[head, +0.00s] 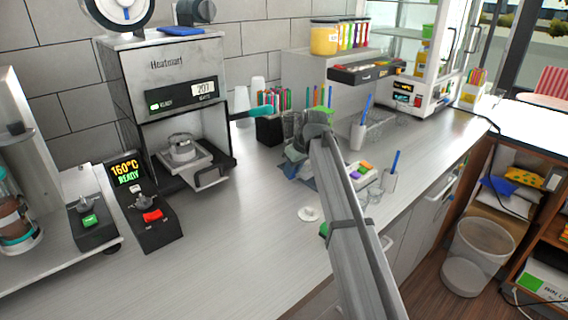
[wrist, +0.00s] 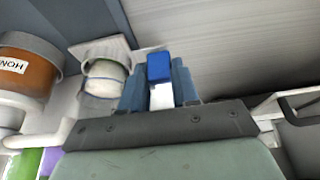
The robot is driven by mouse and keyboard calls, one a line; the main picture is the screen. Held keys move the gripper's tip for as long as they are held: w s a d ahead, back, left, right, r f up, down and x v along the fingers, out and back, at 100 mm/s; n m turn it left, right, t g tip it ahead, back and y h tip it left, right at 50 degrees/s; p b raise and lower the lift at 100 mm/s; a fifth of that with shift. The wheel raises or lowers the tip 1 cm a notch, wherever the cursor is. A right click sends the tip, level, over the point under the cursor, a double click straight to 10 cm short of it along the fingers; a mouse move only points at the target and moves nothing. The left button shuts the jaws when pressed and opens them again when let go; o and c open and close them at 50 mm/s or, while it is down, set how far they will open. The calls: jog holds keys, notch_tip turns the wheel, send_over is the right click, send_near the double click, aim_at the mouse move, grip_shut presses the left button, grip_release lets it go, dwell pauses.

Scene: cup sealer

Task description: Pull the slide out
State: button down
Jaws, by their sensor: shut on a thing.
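The sealer (head: 165,85), marked Heatmart, stands at the back left with a lit display. Its slide (head: 211,176) sticks out at the front of the open bay, with a round metal cup holder (head: 182,147) on top. A teal-ended handle (head: 260,110) juts from the sealer's right side. My arm reaches to the middle of the counter, right of and apart from the slide; its end is cluttered and partly hidden in the head view. In the wrist view my gripper (wrist: 159,78) is shut on a small blue-and-white piece (wrist: 159,67). What that piece belongs to is unclear.
A control box (head: 150,216) with a red switch stands before the sealer. A pen holder (head: 269,129) and cups crowd the counter near my arm.

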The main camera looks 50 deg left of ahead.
jog(key=d, duration=1.2)
jog(key=shift+d, duration=0.3)
jog(key=c, duration=1.1)
grip_release()
jog(key=shift+d, duration=0.15)
jog(key=shift+c, duration=0.2)
jog(key=shift+r, duration=0.15)
jog(key=shift+r, duration=0.25)
jog(key=v, duration=1.3)
jog(key=shift+d, duration=0.1)
